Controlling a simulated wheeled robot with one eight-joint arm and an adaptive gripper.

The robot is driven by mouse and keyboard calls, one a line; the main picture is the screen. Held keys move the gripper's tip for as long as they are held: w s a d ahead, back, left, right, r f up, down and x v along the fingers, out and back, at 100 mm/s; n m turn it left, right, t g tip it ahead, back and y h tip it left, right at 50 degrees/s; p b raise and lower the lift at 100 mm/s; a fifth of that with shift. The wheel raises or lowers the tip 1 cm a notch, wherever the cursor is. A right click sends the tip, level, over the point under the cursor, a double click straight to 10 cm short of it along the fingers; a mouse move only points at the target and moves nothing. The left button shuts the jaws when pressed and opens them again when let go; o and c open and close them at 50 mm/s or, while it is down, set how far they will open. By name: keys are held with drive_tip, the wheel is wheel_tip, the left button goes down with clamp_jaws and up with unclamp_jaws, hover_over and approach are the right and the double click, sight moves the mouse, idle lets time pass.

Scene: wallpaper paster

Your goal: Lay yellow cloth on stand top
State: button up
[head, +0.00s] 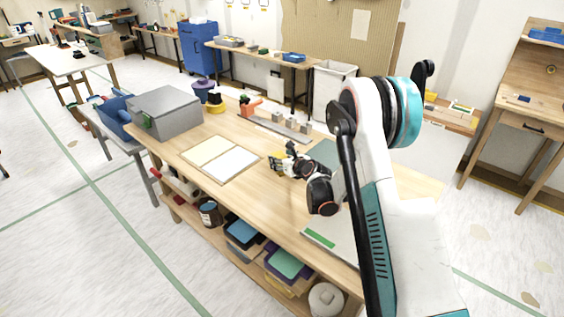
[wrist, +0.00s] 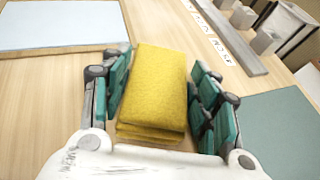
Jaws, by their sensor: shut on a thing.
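The yellow cloth (wrist: 157,98) is a thick folded block in the wrist view, between the two teal-padded fingers of my gripper (wrist: 160,78). My gripper is shut on it. In the head view my gripper (head: 284,163) is low over the middle of the wooden workbench (head: 225,133), with a bit of yellow at its fingers. I cannot tell if the cloth touches the bench. No thing is clearly the stand; a grey rail with small upright blocks (head: 272,128) lies behind my gripper, and shows at the top right in the wrist view (wrist: 228,38).
A framed pale panel (head: 221,158) lies left of my gripper. A grey box (head: 166,112) stands at the bench's left end. An orange-handled tool (head: 250,105) and a yellow-based pot (head: 215,104) are at the back. A grey-green mat (wrist: 282,130) lies to the right. Bare wood lies around the cloth.

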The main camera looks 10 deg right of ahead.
drive_tip(key=o, duration=1.1)
drive_tip(key=shift+c, duration=0.2)
